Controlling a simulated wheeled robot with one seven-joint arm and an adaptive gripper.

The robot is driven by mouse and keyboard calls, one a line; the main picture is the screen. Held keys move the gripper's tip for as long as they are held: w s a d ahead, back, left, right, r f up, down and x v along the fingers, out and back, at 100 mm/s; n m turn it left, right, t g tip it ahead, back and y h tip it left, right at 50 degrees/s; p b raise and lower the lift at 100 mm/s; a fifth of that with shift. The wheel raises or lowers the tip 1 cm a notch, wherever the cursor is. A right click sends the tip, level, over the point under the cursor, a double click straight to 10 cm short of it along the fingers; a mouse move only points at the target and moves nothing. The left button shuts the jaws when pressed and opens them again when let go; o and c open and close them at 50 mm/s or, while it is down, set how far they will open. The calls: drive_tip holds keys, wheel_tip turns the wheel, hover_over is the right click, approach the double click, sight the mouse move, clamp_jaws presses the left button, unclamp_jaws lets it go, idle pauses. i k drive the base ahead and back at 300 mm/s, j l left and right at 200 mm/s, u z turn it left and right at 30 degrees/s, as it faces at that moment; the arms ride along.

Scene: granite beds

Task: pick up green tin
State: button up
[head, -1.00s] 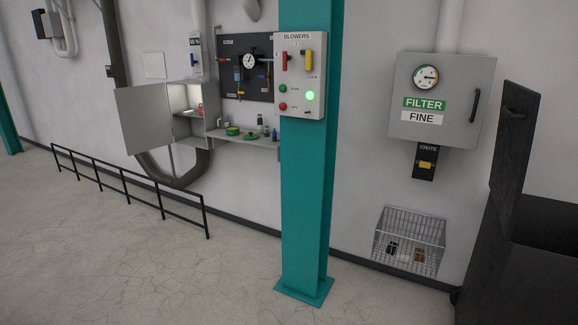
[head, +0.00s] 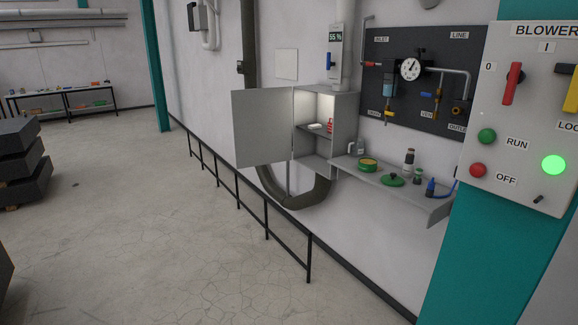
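The green tin (head: 368,165) stands on a grey wall shelf (head: 400,190), to the right of an open cabinet. It is a low round tin with a yellowish upper part and a green base. A flat green lid-like disc with a knob (head: 393,180) lies on the shelf just to its right and nearer. My gripper is not in view.
The open cabinet (head: 325,150) has its door (head: 261,128) swung out left. Bottles (head: 409,160) and a blue item (head: 431,187) share the shelf. A black railing (head: 237,195) runs along the wall. A teal column with the blower panel (head: 520,120) stands close right.

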sight(368, 165)
drive_tip(key=i+j+u, duration=0.15)
drive_tip(key=i+u, duration=0.3)
drive_tip(key=i, duration=0.45)
drive_tip(key=i+l+u, duration=0.1)
drive_tip(key=i+u, duration=0.3)
drive_tip(key=i, duration=0.5)
drive_tip(key=i+l+z, duration=0.15)
drive_tip(key=i+z, duration=0.7)
drive_tip(key=i+j+z, duration=0.15)
drive_tip(key=i+z, duration=0.25)
drive_tip(key=i+l+z, duration=0.2)
drive_tip(key=i+l, duration=0.2)
drive_tip(key=i+l+z, duration=0.2)
drive_tip(key=i, duration=0.25)
drive_tip(key=l, duration=0.1)
